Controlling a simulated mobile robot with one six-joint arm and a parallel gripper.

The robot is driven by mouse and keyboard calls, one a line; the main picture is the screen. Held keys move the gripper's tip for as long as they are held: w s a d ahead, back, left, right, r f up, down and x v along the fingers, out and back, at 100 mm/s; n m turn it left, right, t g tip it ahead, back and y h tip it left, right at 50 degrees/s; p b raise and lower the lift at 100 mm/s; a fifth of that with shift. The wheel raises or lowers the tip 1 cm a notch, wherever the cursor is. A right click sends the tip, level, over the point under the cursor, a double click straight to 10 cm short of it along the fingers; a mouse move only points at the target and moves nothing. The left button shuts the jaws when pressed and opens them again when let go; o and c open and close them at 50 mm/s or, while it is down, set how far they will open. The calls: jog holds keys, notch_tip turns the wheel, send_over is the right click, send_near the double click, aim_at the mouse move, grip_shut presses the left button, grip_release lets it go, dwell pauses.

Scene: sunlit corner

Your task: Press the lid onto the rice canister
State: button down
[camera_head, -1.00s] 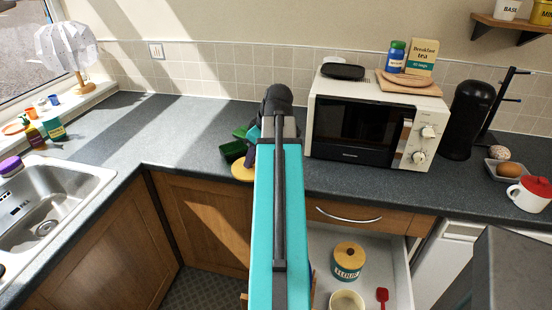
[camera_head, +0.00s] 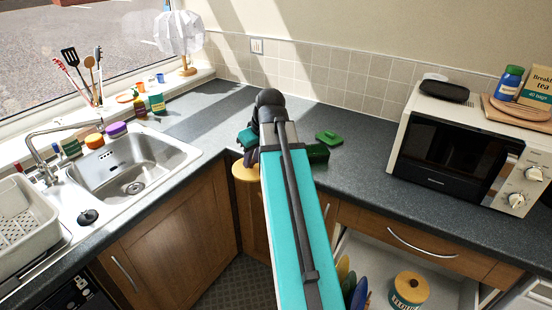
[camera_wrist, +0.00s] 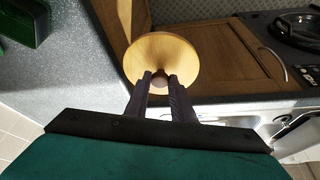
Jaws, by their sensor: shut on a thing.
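My gripper (camera_wrist: 160,79) is shut on the knob of a round wooden lid (camera_wrist: 150,52). In the head view the lid (camera_head: 243,173) shows partly, left of my arm, by the counter's front edge near the corner. In the wrist view the counter edge and wooden cabinet doors lie behind it. No canister marked rice shows now.
A green box (camera_head: 317,153) and a green lid (camera_head: 329,137) are on the counter, right of my arm. The sink (camera_head: 134,166) is at left, the microwave (camera_head: 455,150) at right. Several coloured plates (camera_head: 349,281) stand in the drawer. The counter before the microwave is clear.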

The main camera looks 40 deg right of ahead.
jog(key=w+a, duration=0.3)
jog(key=a, duration=0.6)
jog(key=w+a+r, duration=0.1)
jog(key=w+a, duration=0.2)
jog(key=a, duration=0.7)
jog(key=w+a, duration=0.4)
jog(key=a, duration=0.5)
jog(key=shift+a+r, duration=0.25)
jog(key=shift+a, duration=0.1)
jog(key=shift+d, duration=0.1)
